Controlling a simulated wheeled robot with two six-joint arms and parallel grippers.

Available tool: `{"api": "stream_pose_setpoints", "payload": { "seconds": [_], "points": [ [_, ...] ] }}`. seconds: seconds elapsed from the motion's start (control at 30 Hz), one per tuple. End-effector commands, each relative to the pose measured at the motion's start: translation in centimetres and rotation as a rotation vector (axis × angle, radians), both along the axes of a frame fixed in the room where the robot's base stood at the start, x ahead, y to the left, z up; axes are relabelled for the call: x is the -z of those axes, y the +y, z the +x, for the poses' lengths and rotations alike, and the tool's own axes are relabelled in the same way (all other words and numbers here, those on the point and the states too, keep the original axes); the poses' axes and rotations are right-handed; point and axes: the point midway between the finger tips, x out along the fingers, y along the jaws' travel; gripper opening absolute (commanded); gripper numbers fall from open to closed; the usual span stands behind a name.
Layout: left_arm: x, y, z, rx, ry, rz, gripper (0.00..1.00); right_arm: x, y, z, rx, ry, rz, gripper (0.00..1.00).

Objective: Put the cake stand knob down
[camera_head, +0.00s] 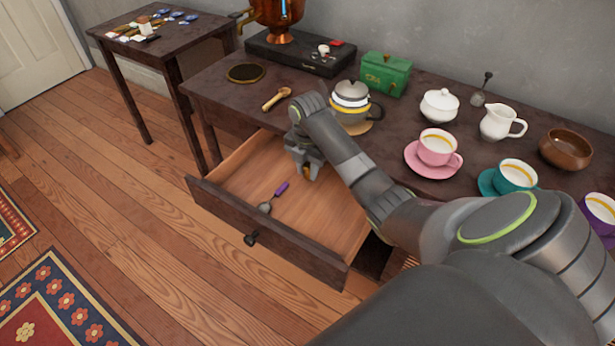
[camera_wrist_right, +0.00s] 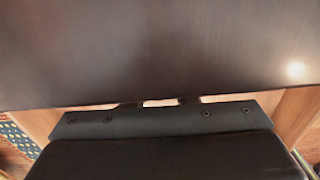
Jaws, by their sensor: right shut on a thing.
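My right gripper (camera_head: 306,176) is over the back part of the open drawer (camera_head: 225,172), close to the table's front edge and pointing down. It is shut on the cake stand knob, of which only a small amber-brown bit (camera_head: 306,171) shows between the fingers. I cannot tell if the knob touches the drawer floor. In the right wrist view a dark surface fills the top and the gripper's dark body fills the bottom, so the knob is hidden there. My left gripper is not in view.
A purple-handled utensil (camera_head: 272,198) lies in the drawer, with bare wood around it. On the table (camera_head: 222,98) above are a wooden scoop (camera_head: 276,98), a striped pot (camera_head: 351,98), a green box (camera_head: 385,75) and a pink cup (camera_head: 437,148). The table edge overhangs the drawer's back.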

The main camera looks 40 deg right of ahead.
Motion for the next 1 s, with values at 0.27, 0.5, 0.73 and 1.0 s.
{"api": "stream_pose_setpoints", "payload": {
  "seconds": [0.27, 0.5, 0.73, 1.0],
  "points": [
    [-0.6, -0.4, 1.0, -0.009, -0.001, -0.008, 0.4, 2.8, 0.0, 0.0, 0.001, 0.001, 0.001, 0.0],
    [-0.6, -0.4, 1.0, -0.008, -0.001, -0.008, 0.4, 2.8, 0.0, 0.0, 0.001, 0.001, 0.001, 0.0],
    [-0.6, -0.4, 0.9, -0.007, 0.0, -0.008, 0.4, 3.5, 0.0, 0.0, 0.0, 0.001, 0.001, 0.0],
    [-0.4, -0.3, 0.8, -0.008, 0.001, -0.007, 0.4, 4.0, 0.0, -0.1, 0.001, 0.004, 0.002, 0.45]
  ]
}}
